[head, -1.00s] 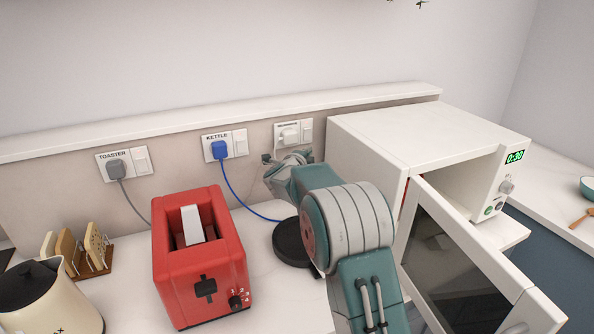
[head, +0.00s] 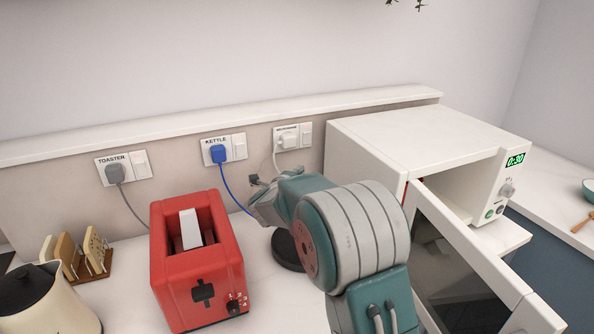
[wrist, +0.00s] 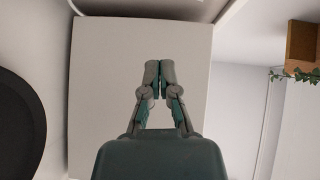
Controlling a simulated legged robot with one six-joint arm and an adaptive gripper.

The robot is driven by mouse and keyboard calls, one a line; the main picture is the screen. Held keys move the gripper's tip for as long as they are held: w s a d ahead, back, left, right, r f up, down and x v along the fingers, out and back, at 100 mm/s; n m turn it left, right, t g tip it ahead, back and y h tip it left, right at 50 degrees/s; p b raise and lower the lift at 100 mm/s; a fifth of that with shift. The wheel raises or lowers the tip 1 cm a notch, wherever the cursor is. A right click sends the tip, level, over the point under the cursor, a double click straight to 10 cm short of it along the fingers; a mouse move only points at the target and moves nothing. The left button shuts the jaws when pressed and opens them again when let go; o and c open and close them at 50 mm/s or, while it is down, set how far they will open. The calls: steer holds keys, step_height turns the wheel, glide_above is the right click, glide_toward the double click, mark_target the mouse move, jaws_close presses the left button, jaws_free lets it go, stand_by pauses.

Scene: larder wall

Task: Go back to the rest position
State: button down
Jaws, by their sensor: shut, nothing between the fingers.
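My gripper (wrist: 158,72) is shut and empty in the wrist view, its two fingertips together. Behind it in that view is a pale flat surface. In the head view my gripper (head: 257,184) shows small, in front of the wall below the kettle socket and the third socket. My arm partly hides it there. It is apart from the blue kettle plug (head: 218,153) and the white plug (head: 288,143); all the plugs sit in their sockets.
The microwave (head: 420,130) stands at the right with its door (head: 460,270) open toward me. The red toaster (head: 198,275), toast rack (head: 84,258) and cream kettle (head: 45,300) stand at the left. A black round base (head: 286,250) lies behind my arm.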

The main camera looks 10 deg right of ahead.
steer(key=s+a+r+n+y, duration=0.3)
steer(key=s+r+n+y, duration=0.2)
steer(key=s+n, duration=0.2)
steer(key=s+a+r+n+y, duration=0.3)
steer(key=s+r+n+y, duration=0.15)
steer(key=s+n, duration=0.2)
steer(key=s+d+f+n+g, duration=0.1)
steer(key=s+f+n+g, duration=0.1)
steer(key=s, duration=0.8)
steer(key=s+d+f+n+g, duration=0.2)
steer(key=s+f+n+g, duration=0.1)
steer(key=s, duration=0.7)
steer(key=s+d+f+n+g, duration=0.1)
steer(key=s+f+n+g, duration=0.2)
steer(key=s, duration=0.8)
steer(key=shift+d+f+n, duration=0.35)
steer(key=shift+f+n, duration=0.15)
steer(key=shift+n, duration=0.65)
